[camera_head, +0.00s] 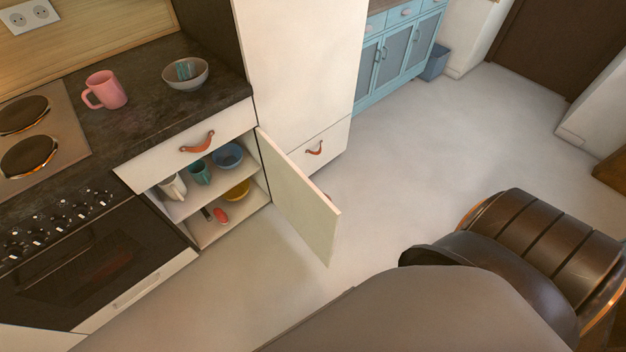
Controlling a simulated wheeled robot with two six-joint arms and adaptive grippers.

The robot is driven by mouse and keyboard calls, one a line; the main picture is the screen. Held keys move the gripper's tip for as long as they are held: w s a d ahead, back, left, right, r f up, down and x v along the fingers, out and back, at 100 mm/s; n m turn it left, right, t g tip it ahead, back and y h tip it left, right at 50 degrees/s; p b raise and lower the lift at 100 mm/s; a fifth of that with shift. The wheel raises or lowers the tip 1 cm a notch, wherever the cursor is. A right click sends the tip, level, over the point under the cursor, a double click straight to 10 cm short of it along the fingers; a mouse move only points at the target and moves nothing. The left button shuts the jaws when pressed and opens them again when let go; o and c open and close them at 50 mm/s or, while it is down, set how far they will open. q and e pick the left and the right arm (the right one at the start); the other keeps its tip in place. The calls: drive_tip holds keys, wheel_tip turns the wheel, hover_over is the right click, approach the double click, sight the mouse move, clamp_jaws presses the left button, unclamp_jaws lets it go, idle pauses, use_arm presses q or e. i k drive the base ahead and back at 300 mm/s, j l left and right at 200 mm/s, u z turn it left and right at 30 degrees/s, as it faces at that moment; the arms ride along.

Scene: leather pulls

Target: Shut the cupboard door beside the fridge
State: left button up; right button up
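The cupboard door (298,197) is a pale cream panel and stands wide open, swung out over the floor. It hangs from the right side of a low cupboard, next to the tall cream fridge unit (298,60). The open cupboard shows a shelf (189,207) with a white mug (173,187), a teal cup (200,172) and a blue bowl (228,156). Below are a yellow bowl (237,190) and a red item (221,215). The door's outer face and any pull on it are turned away from me. Neither of my grippers is in view.
A drawer (165,159) with a leather pull sits shut above the cupboard. The oven (85,260) is on its left. A pink mug (106,90) and a grey bowl (186,74) stand on the dark counter. The floor (430,150) right of the door is clear.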

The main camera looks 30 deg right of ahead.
sight(312, 213)
drive_tip(key=l+u, duration=0.2)
drive_tip(key=l, duration=0.3)
drive_tip(key=k+l+u, duration=0.15)
drive_tip(key=l, duration=0.35)
drive_tip(key=l+u, duration=0.2)
drive_tip(key=l, duration=0.3)
drive_tip(key=k+l+u, duration=0.2)
drive_tip(key=l, duration=0.25)
drive_tip(key=i+l+u, duration=0.1)
drive_tip(key=l, duration=0.7)
